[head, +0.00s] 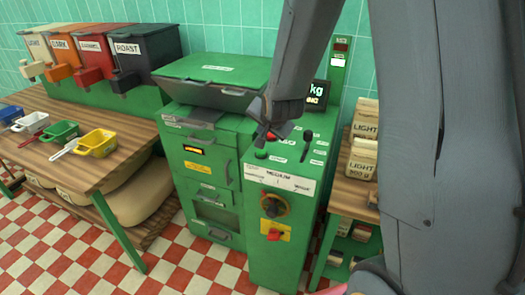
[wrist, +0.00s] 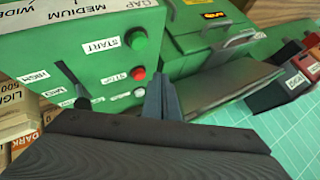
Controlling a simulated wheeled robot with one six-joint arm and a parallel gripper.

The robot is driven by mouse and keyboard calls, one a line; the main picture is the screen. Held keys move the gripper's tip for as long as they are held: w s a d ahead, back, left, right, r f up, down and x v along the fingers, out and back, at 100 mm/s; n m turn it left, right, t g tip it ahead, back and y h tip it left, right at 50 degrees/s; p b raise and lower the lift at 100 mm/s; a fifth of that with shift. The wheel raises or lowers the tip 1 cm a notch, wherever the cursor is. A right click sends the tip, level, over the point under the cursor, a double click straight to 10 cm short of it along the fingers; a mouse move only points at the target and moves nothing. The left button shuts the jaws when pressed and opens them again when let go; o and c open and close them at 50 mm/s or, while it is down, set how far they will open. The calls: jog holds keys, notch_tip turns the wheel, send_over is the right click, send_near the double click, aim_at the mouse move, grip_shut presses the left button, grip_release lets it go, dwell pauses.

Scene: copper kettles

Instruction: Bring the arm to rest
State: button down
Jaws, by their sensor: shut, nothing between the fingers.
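My grey arm (head: 303,55) reaches down from the top of the head view to the green machine (head: 265,215). My gripper (head: 263,140) is over the machine's top panel, close to its controls. In the wrist view my gripper (wrist: 163,92) is shut, with its fingers together and nothing held. The fingertips appear just beside the red button (wrist: 138,73); I cannot tell whether they touch the panel. A green button (wrist: 136,38) marked START sits farther up in that view. A black lever (wrist: 77,95) is to the left.
Four coloured hoppers (head: 92,62) stand on the wooden table (head: 105,165) at left, with small scoops (head: 97,143) in front. Shelves with LIGHT packs (head: 362,158) stand at right. Checkered floor (head: 165,270) lies in front.

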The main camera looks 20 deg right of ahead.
jog(key=s+f+n+g+b, duration=0.3)
jog(key=s+n+g, duration=0.1)
jog(key=s, duration=0.8)
jog(key=s+f+n+g+b, duration=0.3)
jog(key=s+f+n, duration=0.1)
jog(key=s, duration=0.8)
jog(key=shift+d+n+g+b, duration=0.2)
jog(key=shift+n+g+b, duration=0.2)
jog(key=shift+n, duration=0.1)
jog(key=c, duration=2.5)
grip_release()
jog(key=shift+w+f, duration=0.1)
